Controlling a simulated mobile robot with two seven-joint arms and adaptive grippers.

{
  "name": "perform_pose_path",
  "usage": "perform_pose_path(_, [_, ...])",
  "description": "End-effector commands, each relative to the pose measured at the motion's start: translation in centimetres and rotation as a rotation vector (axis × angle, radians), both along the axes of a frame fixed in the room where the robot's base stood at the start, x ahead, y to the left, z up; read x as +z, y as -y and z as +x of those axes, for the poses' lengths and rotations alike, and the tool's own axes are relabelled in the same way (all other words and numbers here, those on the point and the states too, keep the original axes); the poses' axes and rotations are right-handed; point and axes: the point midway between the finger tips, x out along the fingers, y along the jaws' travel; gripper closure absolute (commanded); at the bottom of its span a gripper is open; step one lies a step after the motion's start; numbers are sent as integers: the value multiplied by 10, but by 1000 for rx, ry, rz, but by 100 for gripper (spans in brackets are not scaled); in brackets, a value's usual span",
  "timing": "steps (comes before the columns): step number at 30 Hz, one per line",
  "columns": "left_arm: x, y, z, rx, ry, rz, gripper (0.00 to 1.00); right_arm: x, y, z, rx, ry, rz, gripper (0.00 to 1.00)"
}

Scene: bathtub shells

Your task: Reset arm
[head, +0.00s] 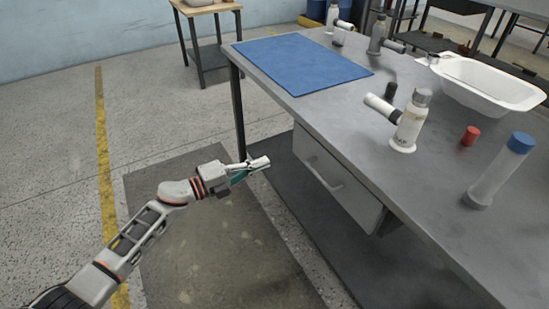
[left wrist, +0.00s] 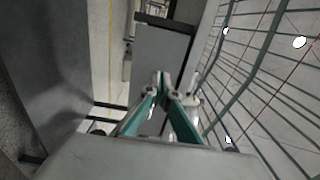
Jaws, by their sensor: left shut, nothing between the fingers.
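My left gripper (head: 258,164) reaches in from the lower left in the head view. It is beside the workbench, in front of the bench's left end and above the dark floor mat. In the left wrist view its two teal-and-grey fingers meet at the tips (left wrist: 161,80). The gripper is shut and holds nothing. My right gripper is in neither view.
The grey workbench (head: 330,125) with a drawer (head: 338,181) is close to my gripper. On it are a blue mat (head: 300,62), a white tub (head: 475,82), a white bottle (head: 410,125), a red cap (head: 470,136) and a clear blue-capped cylinder (head: 500,170). Floor left is free.

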Motion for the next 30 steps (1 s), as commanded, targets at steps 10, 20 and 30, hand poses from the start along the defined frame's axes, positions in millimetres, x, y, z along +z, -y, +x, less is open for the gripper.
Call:
perform_pose_path(10, [-2, -10, -9, 7, -3, -4, 100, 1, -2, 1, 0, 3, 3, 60])
perform_pose_path(20, [-28, -39, -40, 362, -109, -156, 100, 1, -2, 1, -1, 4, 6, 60])
perform_pose_path(30, [-94, -139, -139, 915, -439, -261, 100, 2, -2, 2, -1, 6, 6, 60])
